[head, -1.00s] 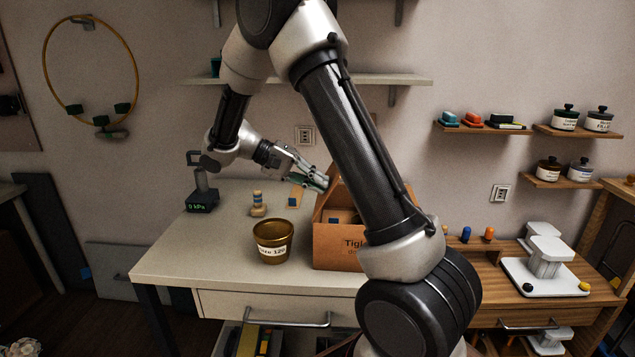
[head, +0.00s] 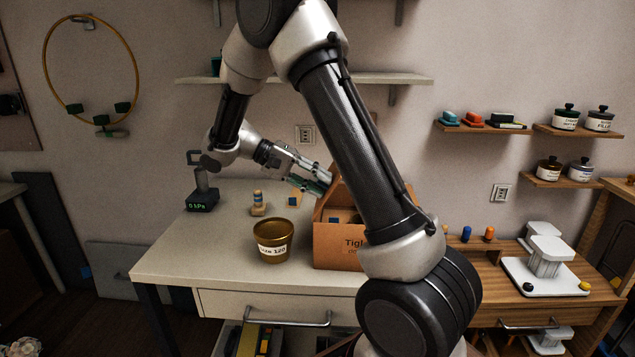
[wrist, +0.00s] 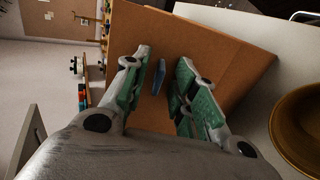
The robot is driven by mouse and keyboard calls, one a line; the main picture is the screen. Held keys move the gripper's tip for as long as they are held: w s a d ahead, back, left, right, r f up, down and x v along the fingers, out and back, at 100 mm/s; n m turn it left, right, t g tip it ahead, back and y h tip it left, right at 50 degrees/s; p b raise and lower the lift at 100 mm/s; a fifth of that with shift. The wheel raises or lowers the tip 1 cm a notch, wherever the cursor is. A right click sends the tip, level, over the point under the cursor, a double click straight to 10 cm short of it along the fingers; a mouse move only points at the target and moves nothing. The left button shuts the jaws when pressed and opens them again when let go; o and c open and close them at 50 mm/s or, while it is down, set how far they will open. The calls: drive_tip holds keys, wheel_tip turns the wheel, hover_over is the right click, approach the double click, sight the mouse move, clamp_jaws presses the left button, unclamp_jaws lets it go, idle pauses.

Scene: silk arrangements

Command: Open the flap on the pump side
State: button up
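The cardboard box (head: 332,258) stands on the table behind my arm, which hides its right part. The pump (head: 202,195), with a green "0 kPa" readout, stands at the table's left, so the pump side is the box's left. My gripper (head: 326,182) is at the upper left of the box. In the wrist view, a brown cardboard panel (wrist: 222,60) fills the middle, with a small blue tab (wrist: 158,77) on it. My gripper (wrist: 165,60) is open there, its green-padded fingers either side of the tab, with visible gaps. Whether this panel is the flap is unclear.
A small wooden figure-like piece (head: 258,205) stands near the pump. A shelf (head: 290,80) runs along the wall above. The table's left front (head: 190,255) is clear.

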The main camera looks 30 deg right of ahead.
drive_tip(key=v, duration=1.2)
